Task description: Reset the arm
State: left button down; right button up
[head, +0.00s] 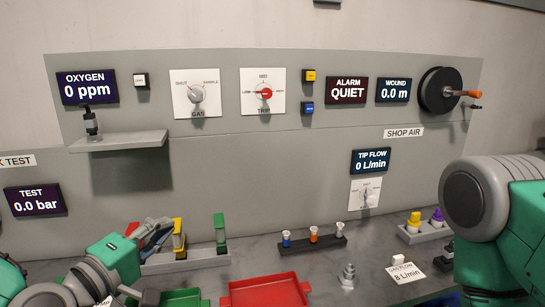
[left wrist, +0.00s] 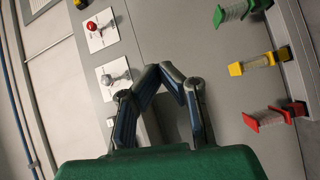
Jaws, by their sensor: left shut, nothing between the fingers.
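My left gripper (head: 152,233) shows at the lower left of the head view, above the bench by a grey rack. In the left wrist view its dark, bent fingers (left wrist: 158,72) come together at the tips with nothing between them. My left arm's green wrist lies behind it in the head view. My right arm (head: 487,198) enters at the right edge; its gripper is out of the picture.
A grey rack (head: 205,256) holds red, yellow and green pieces, partly hidden by my gripper. A red tray (head: 264,290) sits front middle. Behind it stands a small rack (head: 315,243). The panel carries a GAS knob (head: 197,94), TRIP knob (head: 264,92) and reel (head: 440,90).

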pick_arm(q)
jog(key=s+d+f+m+g+y, duration=0.1)
jog(key=s+f+m+g, duration=0.4)
jog(key=f, duration=0.7)
jog(key=s+f+g+y, duration=0.1)
jog(key=s+f+g, duration=0.3)
jog(key=s+f, duration=0.55)
jog(key=s+a+f+m+g+y, duration=0.3)
jog(key=s+a+f+g, duration=0.15)
jog(key=s+f, duration=0.4)
jog(key=s+a+f+m+g+y, duration=0.3)
jog(key=s+a+f, duration=0.35)
jog(key=s, duration=0.35)
jog(key=w+d+f+b, duration=0.1)
jog(key=w+f+b, duration=0.2)
jog(key=f+b, duration=0.4)
jog(key=shift+w+d+f+m+t+h+b, duration=0.2)
jog(key=shift+d+m+t+h+b, duration=0.15)
jog(key=shift+b, duration=0.25)
